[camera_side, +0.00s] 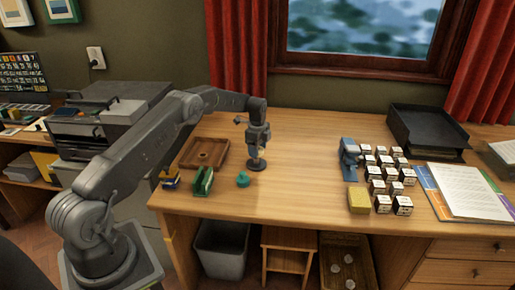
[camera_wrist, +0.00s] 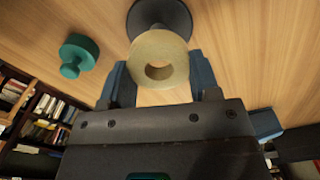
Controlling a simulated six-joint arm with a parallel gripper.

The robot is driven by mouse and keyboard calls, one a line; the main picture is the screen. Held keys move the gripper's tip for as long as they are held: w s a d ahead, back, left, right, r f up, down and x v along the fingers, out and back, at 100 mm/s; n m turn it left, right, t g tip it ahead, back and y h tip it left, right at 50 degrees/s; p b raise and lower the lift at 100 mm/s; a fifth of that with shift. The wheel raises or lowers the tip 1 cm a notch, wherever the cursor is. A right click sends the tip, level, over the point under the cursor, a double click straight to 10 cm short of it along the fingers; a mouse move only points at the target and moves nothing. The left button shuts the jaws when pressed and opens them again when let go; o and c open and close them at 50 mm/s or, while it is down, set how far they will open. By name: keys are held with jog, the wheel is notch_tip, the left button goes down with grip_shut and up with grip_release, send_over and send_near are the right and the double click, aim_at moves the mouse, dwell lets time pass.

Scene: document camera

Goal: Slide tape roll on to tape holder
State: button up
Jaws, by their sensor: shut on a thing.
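A cream tape roll (camera_wrist: 160,60) is held between the two fingers of my gripper (camera_wrist: 160,78) in the wrist view. Its open hole faces the camera. The tape holder (camera_wrist: 180,14), with a dark round base, is just beyond the roll and partly hidden by it. A pale post top shows at the roll's far edge, and I cannot tell whether the roll touches it. In the side view my gripper (camera_side: 256,148) is low over the desk, directly above the holder's dark base (camera_side: 257,165). The roll is too small to make out there.
A teal knobbed piece (camera_wrist: 78,54) stands close by, also in the side view (camera_side: 243,180). A green dispenser (camera_side: 203,181) and brown tray (camera_side: 205,152) are to the left. Several small boxes (camera_side: 382,203) and a blue device (camera_side: 349,158) are to the right. Desk between is clear.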

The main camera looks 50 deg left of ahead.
aim_at(258, 163)
jog(key=shift+f, duration=2.35)
dwell(5.7)
